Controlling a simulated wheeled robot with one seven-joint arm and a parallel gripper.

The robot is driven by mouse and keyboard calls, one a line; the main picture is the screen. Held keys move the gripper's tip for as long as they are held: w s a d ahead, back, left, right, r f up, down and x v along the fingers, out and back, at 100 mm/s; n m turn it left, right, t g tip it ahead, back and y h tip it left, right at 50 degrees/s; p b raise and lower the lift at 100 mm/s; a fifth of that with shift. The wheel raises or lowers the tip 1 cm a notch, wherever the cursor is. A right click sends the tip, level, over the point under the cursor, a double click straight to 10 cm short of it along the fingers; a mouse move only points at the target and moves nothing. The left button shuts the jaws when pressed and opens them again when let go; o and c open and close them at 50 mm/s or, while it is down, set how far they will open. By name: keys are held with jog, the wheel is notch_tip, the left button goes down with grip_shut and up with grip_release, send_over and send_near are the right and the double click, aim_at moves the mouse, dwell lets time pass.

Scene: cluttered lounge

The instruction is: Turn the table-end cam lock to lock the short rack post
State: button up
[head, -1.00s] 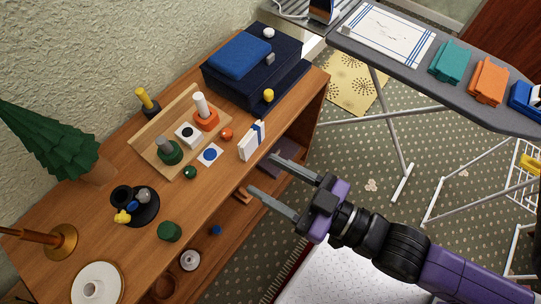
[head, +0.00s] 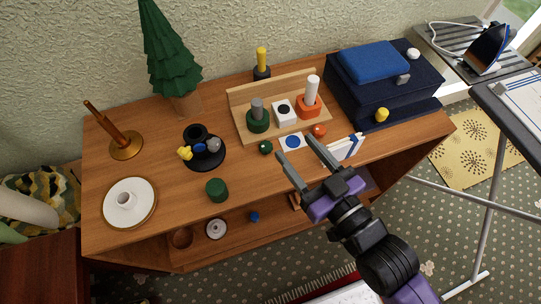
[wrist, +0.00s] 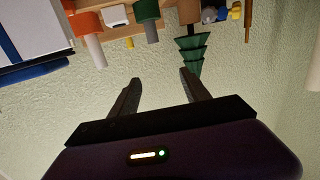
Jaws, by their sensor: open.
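A light wooden rack (head: 238,100) stands on the wooden cabinet top. It carries a short grey post (head: 257,106) in a green base (head: 259,122), a white block with a black dot (head: 284,113), and a taller white post (head: 312,90) in an orange base (head: 308,107). In front of it are a small green knob (head: 265,147), a white square with a blue disc (head: 292,142) and a red-orange knob (head: 319,130). Which is the cam lock I cannot tell. My gripper (head: 300,160) is open and empty, in front of these. In the wrist view the posts appear upside down beyond my fingers (wrist: 158,88).
A white-and-blue upright item (head: 345,148) stands close right of my gripper. A dark blue case (head: 370,90) is at right; a tree (head: 168,50), a black dish (head: 208,162) and a green cylinder (head: 217,189) are at left. The cabinet's front edge lies below my gripper.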

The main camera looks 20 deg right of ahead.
aim_at(267, 147)
jog(key=w+f+g, duration=0.1)
jog(key=f, duration=0.2)
jog(key=w+f+g, duration=0.1)
jog(key=f, duration=0.2)
jog(key=w+a+f+g, duration=0.1)
jog(key=f, duration=0.2)
jog(key=shift+w+f+g+b, duration=0.15)
jog(key=shift+w+g+b, duration=0.15)
jog(key=shift+g, duration=0.1)
jog(key=shift+f+n, duration=0.25)
jog(key=shift+n, duration=0.05)
jog(key=x, duration=0.7)
jog(key=shift+w+a+f, duration=0.15)
jog(key=shift+f, duration=0.1)
jog(key=shift+p, duration=0.3)
grip_shut()
